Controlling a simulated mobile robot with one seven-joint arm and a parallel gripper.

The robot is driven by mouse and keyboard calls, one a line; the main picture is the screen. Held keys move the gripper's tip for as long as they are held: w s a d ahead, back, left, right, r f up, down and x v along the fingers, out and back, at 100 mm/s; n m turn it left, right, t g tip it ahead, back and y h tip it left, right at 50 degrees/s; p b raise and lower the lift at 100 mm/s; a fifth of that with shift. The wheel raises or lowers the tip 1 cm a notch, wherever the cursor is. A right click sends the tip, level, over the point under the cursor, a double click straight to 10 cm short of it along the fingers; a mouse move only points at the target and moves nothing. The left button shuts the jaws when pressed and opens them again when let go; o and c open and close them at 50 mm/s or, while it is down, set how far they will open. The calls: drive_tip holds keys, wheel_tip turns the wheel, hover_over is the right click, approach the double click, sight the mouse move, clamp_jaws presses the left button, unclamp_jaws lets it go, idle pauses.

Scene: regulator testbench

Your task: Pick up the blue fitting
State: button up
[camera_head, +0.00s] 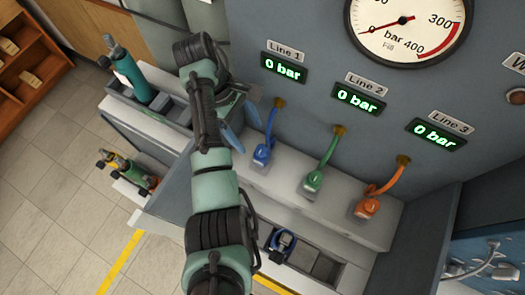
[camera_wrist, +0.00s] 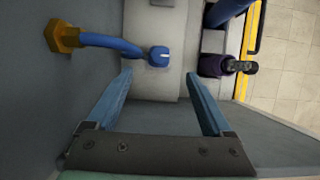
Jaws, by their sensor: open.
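The blue fitting (camera_head: 262,154) sits on the pale ledge under the Line 1 display, at the end of a short blue hose from a brass port (camera_head: 279,103). In the wrist view the blue fitting (camera_wrist: 158,56) appears just beyond my fingertips, centred between them in the picture. My gripper (camera_head: 247,138) is open and empty, its two blue fingers just left of the blue hose and fitting. In the wrist view my gripper (camera_wrist: 157,74) shows its fingers wide apart. The fitting looks clear of both fingers.
A green fitting (camera_head: 312,181) and an orange fitting (camera_head: 367,207) on their hoses stand to the right on the same ledge. A dark regulator-like part (camera_head: 283,243) lies in a tray below. A green cylinder (camera_head: 130,76) stands at the left. The gauge panel rises behind.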

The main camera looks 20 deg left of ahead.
sight(257, 147)
drive_tip(key=x, duration=0.4)
drive_tip(key=shift+f, duration=0.25)
drive_tip(key=shift+p+x, duration=0.7)
drive_tip(key=shift+x, duration=2.3)
drive_tip(key=shift+w+a, duration=0.1)
drive_tip(key=shift+a, duration=0.05)
clamp_jaws()
